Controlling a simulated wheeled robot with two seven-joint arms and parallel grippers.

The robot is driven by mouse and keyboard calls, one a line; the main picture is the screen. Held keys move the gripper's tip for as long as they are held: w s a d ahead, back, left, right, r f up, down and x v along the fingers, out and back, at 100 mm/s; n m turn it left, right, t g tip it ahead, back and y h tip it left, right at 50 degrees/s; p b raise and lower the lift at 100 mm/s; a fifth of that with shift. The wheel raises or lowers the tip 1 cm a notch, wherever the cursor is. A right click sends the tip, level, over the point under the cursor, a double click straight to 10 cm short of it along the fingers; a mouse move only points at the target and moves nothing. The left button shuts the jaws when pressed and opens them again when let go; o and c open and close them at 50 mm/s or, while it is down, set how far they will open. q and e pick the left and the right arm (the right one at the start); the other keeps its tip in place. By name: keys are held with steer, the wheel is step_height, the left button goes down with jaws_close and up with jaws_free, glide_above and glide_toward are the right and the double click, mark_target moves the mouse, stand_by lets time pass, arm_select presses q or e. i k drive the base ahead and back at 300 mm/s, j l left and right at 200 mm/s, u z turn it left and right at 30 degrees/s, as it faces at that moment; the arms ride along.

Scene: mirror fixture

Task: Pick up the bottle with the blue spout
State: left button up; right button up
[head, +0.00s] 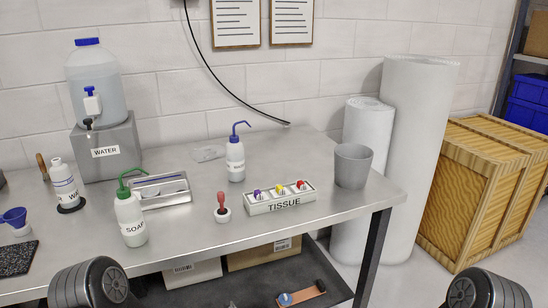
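The bottle with the blue spout (235,166) stands upright on the metal table (300,228), towards its back and near the middle of the head view. Dark, rounded parts of my arms show at the bottom left and bottom right corners. Neither of my grippers is in view.
A water jug (97,86) is at back left. Some bare tabletop lies between them.

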mark_target(235, 149)
steer(key=i+l+z, duration=0.15)
steer(key=l, duration=0.2)
steer(key=i+l+z, duration=0.1)
steer(key=l, duration=0.3)
steer(key=i+l+z, duration=0.15)
steer(key=i+l, duration=0.1)
steer(key=l, duration=0.1)
